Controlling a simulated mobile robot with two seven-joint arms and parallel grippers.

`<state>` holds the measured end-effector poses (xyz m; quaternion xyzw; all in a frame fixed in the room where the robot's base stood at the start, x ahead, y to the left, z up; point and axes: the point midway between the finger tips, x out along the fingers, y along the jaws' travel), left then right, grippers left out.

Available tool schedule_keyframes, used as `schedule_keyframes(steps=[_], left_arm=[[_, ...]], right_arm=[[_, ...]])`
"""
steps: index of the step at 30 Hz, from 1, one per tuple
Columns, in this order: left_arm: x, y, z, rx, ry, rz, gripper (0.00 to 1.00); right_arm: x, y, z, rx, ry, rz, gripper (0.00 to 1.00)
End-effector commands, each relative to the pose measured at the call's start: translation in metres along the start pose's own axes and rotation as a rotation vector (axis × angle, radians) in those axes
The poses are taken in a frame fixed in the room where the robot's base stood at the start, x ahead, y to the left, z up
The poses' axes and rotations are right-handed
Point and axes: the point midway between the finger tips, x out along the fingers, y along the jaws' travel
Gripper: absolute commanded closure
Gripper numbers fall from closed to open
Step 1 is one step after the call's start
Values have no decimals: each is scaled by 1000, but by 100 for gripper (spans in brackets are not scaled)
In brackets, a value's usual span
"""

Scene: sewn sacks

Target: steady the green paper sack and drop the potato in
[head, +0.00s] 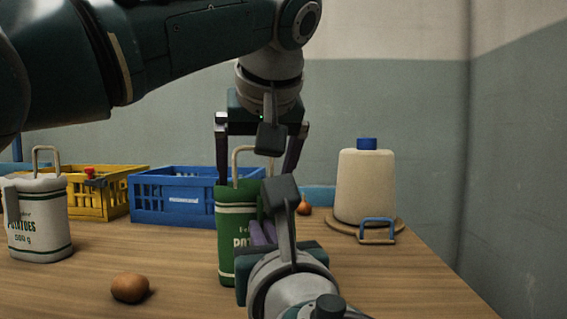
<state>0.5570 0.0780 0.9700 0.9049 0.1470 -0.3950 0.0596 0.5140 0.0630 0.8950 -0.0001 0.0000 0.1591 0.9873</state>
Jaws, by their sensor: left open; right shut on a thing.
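The green paper sack (228,240) stands upright on the table, with a pale loop handle at its top and a printed label. My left gripper (256,174) is open and points down over the sack's top, its fingers on either side of the handle. My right gripper (262,233) is low in front of the sack and shut on its right side; its wrist hides part of the sack and the exact contact. The brown potato (130,288) lies on the table at the front left, apart from both grippers. The sack's inside is hidden.
A white potato sack (38,220) stands at the left. A yellow crate (110,202) and a blue crate (150,210) are behind. A cream container (365,185) with a blue top stands on a round board at right. A small onion (304,208) lies behind my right gripper.

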Motion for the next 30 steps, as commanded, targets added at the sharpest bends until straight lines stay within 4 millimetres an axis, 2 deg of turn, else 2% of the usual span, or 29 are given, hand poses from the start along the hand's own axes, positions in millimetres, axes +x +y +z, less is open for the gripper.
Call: schedule_keyframes(steps=[4,8,15,21,30], left_arm=[[-9,1,0,0,2,3,2],[-30,1,-1,0,4,5,2],[-96,1,-1,0,6,6,2],[-113,4,-5,4,21,15,2],[-120,0,-1,0,3,1,2]], right_arm=[[0,0,0,0,1,0,100],[0,0,0,0,1,0,100],[0,0,0,0,1,0,100],[0,0,0,0,1,0,100],[0,0,0,0,1,0,100]])
